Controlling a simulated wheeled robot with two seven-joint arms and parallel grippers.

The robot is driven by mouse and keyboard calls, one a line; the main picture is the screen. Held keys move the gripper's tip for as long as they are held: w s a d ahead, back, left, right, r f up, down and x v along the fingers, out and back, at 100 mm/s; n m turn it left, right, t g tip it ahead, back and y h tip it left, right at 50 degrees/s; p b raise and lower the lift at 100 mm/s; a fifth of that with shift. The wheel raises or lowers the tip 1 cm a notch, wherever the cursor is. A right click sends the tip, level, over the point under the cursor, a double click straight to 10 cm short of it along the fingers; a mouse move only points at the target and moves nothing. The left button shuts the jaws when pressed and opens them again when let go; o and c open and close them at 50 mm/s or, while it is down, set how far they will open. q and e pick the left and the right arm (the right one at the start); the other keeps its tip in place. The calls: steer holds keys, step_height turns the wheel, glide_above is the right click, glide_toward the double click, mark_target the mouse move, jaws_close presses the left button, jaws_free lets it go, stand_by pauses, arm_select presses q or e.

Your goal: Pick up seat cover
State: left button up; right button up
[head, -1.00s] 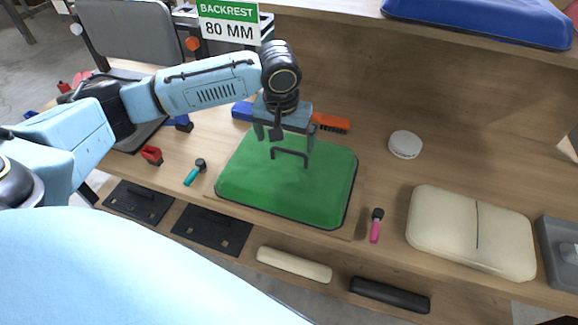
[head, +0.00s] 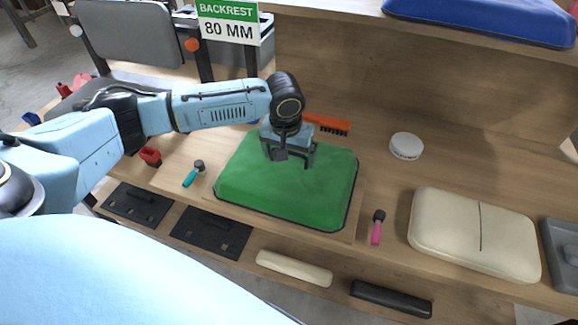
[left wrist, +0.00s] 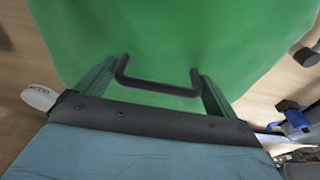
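The green seat cover (head: 285,190) lies flat on a board on the wooden bench, with a dark edge around it. A black U-shaped handle (left wrist: 155,88) stands on its top. My left gripper (head: 287,158) is over the far half of the cover, pointing down. In the left wrist view its two fingers (left wrist: 155,80) are spread, with the handle between them. I cannot tell whether they touch it. In the head view the gripper hides most of the handle. My right gripper is not in view.
A teal-handled tool (head: 193,175) lies left of the cover and a pink-handled one (head: 377,228) right of it. An orange brush (head: 330,124) lies behind. A cream cushion (head: 473,234) and a white round puck (head: 406,146) are on the right. A backrest sign (head: 229,22) stands behind.

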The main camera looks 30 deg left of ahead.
arm_select(q)
steer(key=c, duration=0.4)
steer(key=shift+r, duration=0.15)
steer(key=shift+c, duration=0.2)
step_height(320, 180, up, 10)
steer(key=shift+f+p, duration=0.15)
steer(key=shift+p, duration=0.55)
